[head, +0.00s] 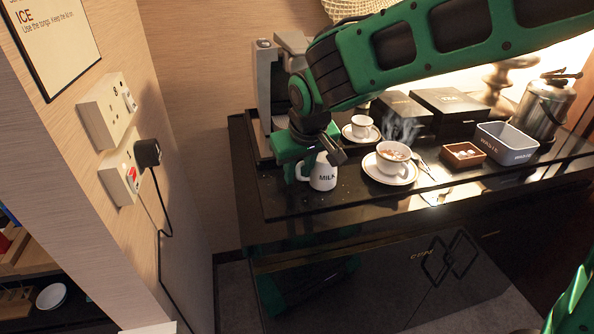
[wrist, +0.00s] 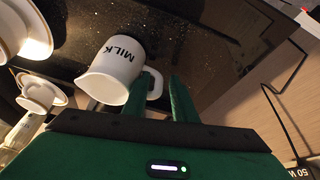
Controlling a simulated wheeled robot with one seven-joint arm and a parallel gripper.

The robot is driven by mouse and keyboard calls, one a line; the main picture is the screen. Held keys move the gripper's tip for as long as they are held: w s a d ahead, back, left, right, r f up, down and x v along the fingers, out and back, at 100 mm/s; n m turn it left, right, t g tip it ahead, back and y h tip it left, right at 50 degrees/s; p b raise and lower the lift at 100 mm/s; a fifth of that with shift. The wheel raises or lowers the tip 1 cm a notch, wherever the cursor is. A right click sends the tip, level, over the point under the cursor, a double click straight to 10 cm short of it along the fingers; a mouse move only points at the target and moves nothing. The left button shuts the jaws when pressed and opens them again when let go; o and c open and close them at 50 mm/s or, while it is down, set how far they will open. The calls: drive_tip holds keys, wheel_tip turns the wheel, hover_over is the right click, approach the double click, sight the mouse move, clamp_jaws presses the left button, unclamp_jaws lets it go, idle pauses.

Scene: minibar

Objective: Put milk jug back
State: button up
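The white milk jug (head: 323,173), marked MILK, stands on the black counter tray, left of the steaming cup. In the wrist view the jug (wrist: 112,68) shows from above, its handle toward my gripper. My gripper (head: 297,172) is low at the jug's left side. In the wrist view its two green fingers (wrist: 161,92) lie on either side of the handle's outer bar, a small gap apart. I cannot tell whether they press on it. The jug's underside is hidden.
A steaming cup on a saucer (head: 390,178) stands close right of the jug. Behind are a smaller cup (head: 361,127) and a coffee machine (head: 266,88). A brown box (head: 463,155), a grey bin (head: 507,144) and a metal flask (head: 543,107) stand right. A wall with sockets is left.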

drive_tip(key=v, duration=1.2)
drive_tip(key=shift+w+d+r, duration=0.1)
drive_tip(key=shift+d+r, duration=0.05)
drive_tip(key=s+d+f+m+g+h, duration=0.1)
drive_tip(key=s+d+f+m, duration=0.15)
drive_tip(key=d, duration=1.15)
drive_tip(key=s+d+f+m+g+h, duration=0.15)
drive_tip(key=d+m, duration=0.25)
drive_tip(key=d, duration=1)
drive_tip(key=s+d+f+m+g, duration=0.1)
drive_tip(key=s+d+f+m, duration=0.1)
drive_tip(key=s+d, duration=0.4)
drive_tip(key=s+d+f+m+g+y, duration=0.1)
drive_tip(key=s+d+f+m, duration=0.2)
drive_tip(key=s, duration=1)
drive_tip(key=d+f, duration=0.2)
drive_tip(key=d, duration=0.1)
drive_tip(key=shift+d+f, duration=0.15)
drive_tip(key=shift+d, duration=0.2)
drive_tip(key=shift+w+m, duration=0.1)
drive_tip(key=shift+m, duration=0.15)
